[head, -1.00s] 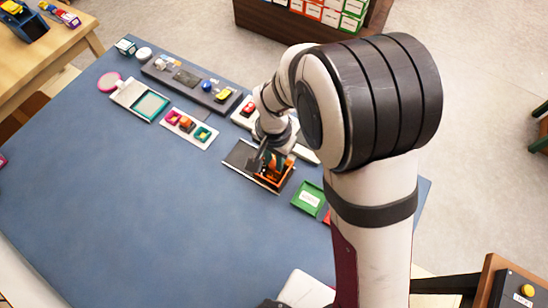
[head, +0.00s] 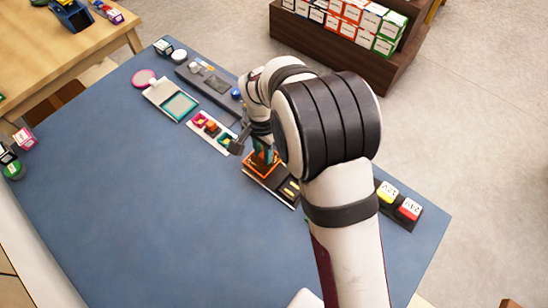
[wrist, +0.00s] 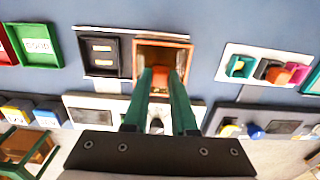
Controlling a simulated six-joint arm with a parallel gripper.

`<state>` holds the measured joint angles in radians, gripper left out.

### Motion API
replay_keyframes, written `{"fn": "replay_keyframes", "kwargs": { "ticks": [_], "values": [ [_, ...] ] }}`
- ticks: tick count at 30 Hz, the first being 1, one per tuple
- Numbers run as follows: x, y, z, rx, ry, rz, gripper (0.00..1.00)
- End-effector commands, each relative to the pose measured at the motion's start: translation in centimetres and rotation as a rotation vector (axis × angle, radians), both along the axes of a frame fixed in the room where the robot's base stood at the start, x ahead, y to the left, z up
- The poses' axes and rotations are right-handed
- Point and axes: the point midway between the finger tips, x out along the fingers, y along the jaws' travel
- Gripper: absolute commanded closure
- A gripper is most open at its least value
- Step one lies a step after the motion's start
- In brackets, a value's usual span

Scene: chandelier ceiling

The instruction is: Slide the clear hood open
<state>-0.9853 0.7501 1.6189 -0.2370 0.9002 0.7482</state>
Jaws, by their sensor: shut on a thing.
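The clear hood has an orange frame and stands at the left end of its dark base in the head view (head: 251,167); the wrist view shows its frame (wrist: 163,43). The black base (wrist: 103,70) is uncovered on its other half, where two small yellow-orange parts (wrist: 103,48) show. My gripper (wrist: 162,76) has its green fingers closed on the hood's orange knob (wrist: 160,72). In the head view my gripper (head: 262,156) is over the hood, partly hidden by my arm.
A panel with pink, orange and teal pieces (head: 196,136) lies just left of the hood. A dark control strip (head: 210,95) lies behind it. A green tray (wrist: 40,45) is on the base's other side. The front of the blue table (head: 150,220) is clear.

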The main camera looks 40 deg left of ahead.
Motion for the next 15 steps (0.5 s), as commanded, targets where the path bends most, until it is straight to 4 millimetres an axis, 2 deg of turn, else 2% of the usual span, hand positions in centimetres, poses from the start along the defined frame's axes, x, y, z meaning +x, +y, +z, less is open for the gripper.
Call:
{"fn": "replay_keyframes", "kwargs": {
  "ticks": [6, 7, 9, 12, 15],
  "values": [
    [0.03, 0.01, 0.04, 0.001, -0.001, 0.001, 1.0],
    [0.03, 0.01, 0.04, 0.001, -0.001, 0.001, 0.73],
    [0.02, 0.0, 0.04, 0.001, -0.001, 0.001, 0.61],
    [0.01, -0.02, 0.03, 0.001, -0.001, 0.001, 0.45],
    [0.01, -0.03, 0.02, 0.0, 0.0, 0.0, 0.45]
  ]
}}
